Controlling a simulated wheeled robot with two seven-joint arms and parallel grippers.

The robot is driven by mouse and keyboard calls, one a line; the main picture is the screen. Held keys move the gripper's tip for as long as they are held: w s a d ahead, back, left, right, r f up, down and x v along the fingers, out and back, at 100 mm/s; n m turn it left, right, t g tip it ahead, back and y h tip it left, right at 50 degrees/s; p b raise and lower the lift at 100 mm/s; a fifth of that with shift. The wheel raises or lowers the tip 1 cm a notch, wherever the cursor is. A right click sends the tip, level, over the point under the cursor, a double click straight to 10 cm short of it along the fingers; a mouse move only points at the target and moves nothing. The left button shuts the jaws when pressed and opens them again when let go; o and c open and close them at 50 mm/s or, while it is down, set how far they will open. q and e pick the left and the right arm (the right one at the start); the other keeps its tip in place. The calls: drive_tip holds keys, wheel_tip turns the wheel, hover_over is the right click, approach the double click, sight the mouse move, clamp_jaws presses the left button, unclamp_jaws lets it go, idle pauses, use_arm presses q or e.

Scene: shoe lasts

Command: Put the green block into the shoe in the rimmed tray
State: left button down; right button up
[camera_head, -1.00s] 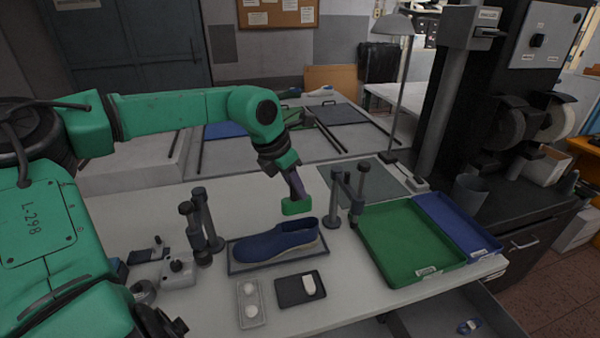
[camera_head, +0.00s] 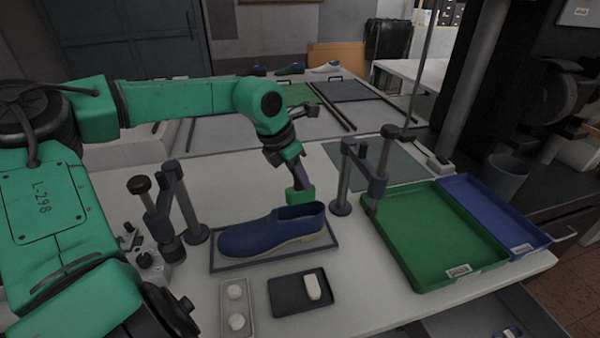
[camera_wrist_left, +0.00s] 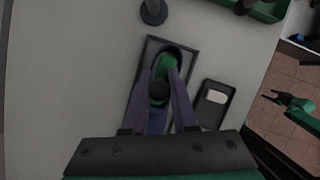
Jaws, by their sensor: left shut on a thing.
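A dark blue shoe (camera_head: 262,236) with a pale sole lies in a dark rimmed tray (camera_head: 222,266), its toe to the left and its opening to the right. My left gripper (camera_head: 300,188) is shut on the green block (camera_head: 301,197), which shows just behind the shoe's heel end. In the left wrist view the green block (camera_wrist_left: 167,62) lies between the fingers, over the shoe's opening; whether it touches the shoe I cannot tell.
Posts with clamps stand left (camera_head: 165,215) and right (camera_head: 360,180) of the shoe. In front lie a dark tray with a white piece (camera_head: 285,300) and a pale tray with round pieces (camera_head: 224,310). Green (camera_head: 430,230) and blue (camera_head: 480,205) trays sit at right.

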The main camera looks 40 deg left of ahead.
sight(300, 198)
use_arm(q)
wheel_tip(300, 198, down, 6)
drive_tip(key=b, duration=0.4)
drive_tip(key=shift+s+r, duration=0.1)
drive_tip(key=shift+f+b, duration=0.5)
drive_tip(key=shift+b, duration=0.05)
drive_tip(key=shift+r, duration=0.1)
use_arm(e)
drive_tip(key=f, duration=0.3)
drive_tip(key=a+f, duration=0.1)
drive_tip(key=f, duration=0.1)
drive_tip(key=shift+w+f, duration=0.3)
drive_tip(key=shift+f, duration=0.05)
drive_tip(key=shift+d, duration=0.2)
use_arm(q)
drive_tip(key=c, duration=0.6)
unclamp_jaws()
use_arm(e)
drive_tip(key=shift+d, duration=0.1)
use_arm(q)
wheel_tip(300, 198, up, 8)
drive_tip(key=p, duration=0.5)
drive_tip(key=shift+r+p, duration=0.1)
drive_tip(key=shift+p, duration=0.25)
use_arm(e)
wheel_tip(300, 198, up, 5)
drive_tip(key=shift+r, duration=0.2)
